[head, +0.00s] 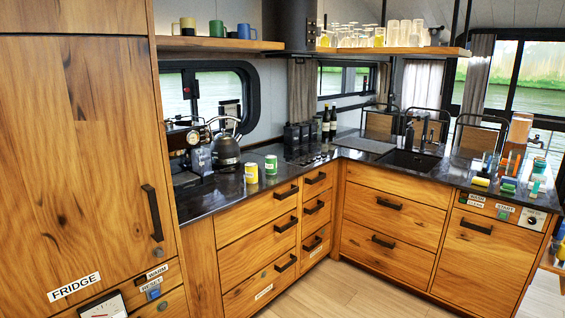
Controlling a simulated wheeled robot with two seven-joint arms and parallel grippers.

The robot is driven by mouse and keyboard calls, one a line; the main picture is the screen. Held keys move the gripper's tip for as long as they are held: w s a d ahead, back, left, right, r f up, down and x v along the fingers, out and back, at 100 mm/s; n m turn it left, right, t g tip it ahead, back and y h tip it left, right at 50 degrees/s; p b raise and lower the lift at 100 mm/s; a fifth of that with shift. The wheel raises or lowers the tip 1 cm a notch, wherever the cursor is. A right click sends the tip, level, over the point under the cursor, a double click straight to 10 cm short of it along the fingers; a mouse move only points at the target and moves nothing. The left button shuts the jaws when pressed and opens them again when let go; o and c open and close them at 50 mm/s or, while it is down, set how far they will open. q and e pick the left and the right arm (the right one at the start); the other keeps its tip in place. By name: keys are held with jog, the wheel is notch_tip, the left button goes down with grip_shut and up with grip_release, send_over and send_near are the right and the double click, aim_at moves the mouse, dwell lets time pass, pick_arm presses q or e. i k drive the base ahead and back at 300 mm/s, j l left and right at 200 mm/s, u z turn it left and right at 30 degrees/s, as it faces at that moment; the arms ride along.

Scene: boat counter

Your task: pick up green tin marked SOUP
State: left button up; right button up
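A small green tin (271,165) with a pale label stands upright on the dark counter (215,196), left of the corner. The writing on its label is too small to read. A yellow tin (251,173) with a pale label stands just to its left, nearer the fridge. Neither of my grippers shows in the head view.
A kettle (227,148) and an espresso machine (188,145) stand left of the tins. Dark canisters (292,134) and bottles (330,122) stand farther right, near the corner. The tall fridge (85,150) rises at the left. A shelf (215,43) hangs above.

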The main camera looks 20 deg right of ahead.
aim_at(271, 161)
jog(key=i+l, duration=0.25)
jog(key=l, duration=0.25)
jog(key=i+l+z, duration=0.15)
jog(key=l, duration=0.3)
jog(key=i+l, duration=0.4)
jog(key=i+l+z, duration=0.1)
jog(key=i+l, duration=0.2)
jog(key=l, duration=0.2)
